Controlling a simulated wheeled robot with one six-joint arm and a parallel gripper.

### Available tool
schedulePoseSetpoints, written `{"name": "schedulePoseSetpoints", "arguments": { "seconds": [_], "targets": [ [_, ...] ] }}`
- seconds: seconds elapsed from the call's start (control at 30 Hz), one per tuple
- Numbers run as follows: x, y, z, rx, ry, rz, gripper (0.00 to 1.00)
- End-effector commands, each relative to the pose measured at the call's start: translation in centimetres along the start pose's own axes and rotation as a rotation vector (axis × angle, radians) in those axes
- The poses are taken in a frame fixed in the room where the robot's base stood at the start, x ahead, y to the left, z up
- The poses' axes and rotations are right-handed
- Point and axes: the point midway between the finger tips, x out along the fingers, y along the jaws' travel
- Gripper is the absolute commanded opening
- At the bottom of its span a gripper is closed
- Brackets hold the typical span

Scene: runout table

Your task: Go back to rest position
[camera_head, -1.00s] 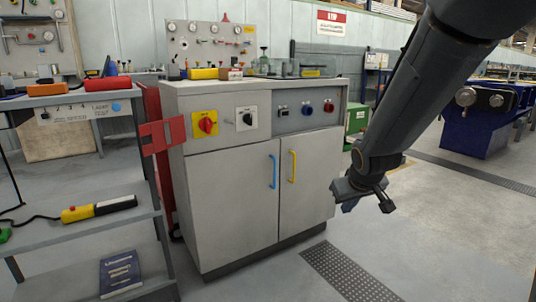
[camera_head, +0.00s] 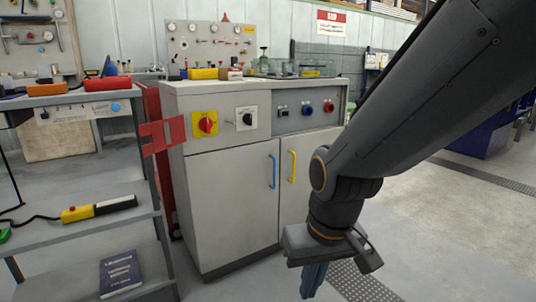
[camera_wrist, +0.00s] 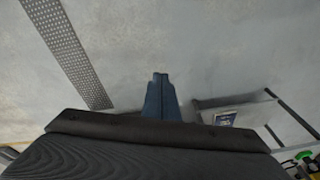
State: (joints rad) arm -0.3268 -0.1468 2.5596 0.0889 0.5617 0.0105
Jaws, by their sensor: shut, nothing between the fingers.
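My gripper (camera_head: 313,280) hangs pointing down in front of the grey cabinet, at the lower middle of the head view. Its blue fingers are together with nothing between them. In the wrist view the closed blue fingers (camera_wrist: 160,92) point out over bare floor. My dark arm comes in from the upper right of the head view and hides the right edge of the cabinet.
The grey cabinet (camera_head: 230,215) has a blue handle (camera_head: 272,171), a yellow handle (camera_head: 292,166) and a red knob (camera_head: 206,124). A shelf rack (camera_head: 75,232) stands at left, with a yellow-black pendant (camera_head: 98,208) and a blue book (camera_head: 121,273). Open floor (camera_head: 440,240) lies right.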

Motion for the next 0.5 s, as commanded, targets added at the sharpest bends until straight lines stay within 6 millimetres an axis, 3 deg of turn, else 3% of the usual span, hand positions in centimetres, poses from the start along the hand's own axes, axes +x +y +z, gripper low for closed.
{"name": "schedulePoseSetpoints", "arguments": {
  "seconds": [0.03, 0.2, 0.5],
  "targets": [
    [-0.7, -1.9, 0.6, -0.042, -0.008, -0.016, 0.00],
    [-2.2, -5.8, 2.6, -0.128, -0.041, -0.056, 0.00],
    [-4.1, -10.1, 5.6, -0.235, -0.085, -0.102, 0.00]
  ]
}}
